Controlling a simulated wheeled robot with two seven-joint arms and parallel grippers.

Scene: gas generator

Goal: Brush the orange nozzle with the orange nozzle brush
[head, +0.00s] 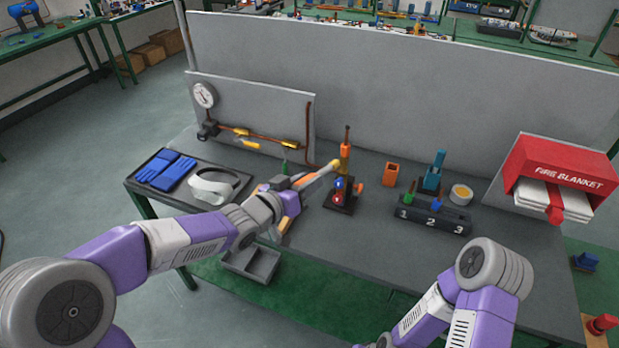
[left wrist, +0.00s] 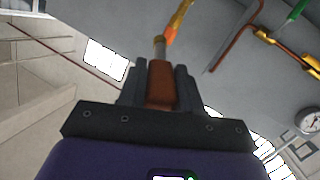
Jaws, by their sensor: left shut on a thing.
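The orange nozzle (head: 345,152) stands upright on a small dark stand (head: 341,207) near the middle of the bench. My left gripper (head: 302,184) is shut on the orange nozzle brush, left of the stand. In the left wrist view the brush's orange handle (left wrist: 160,86) sits between the dark fingers (left wrist: 160,82). Its pale shaft (head: 322,173) points up and right, and its yellowish tip reaches the nozzle in the head view. I cannot tell whether they touch. My right arm shows at the lower right; its gripper is out of view.
An orange open holder (head: 391,174) stands right of the stand. A black block numbered 1, 2, 3 (head: 430,218) holds coloured pieces. A white visor (head: 214,187) and blue gloves (head: 165,170) lie at left. A red fire blanket box (head: 561,165) is at right.

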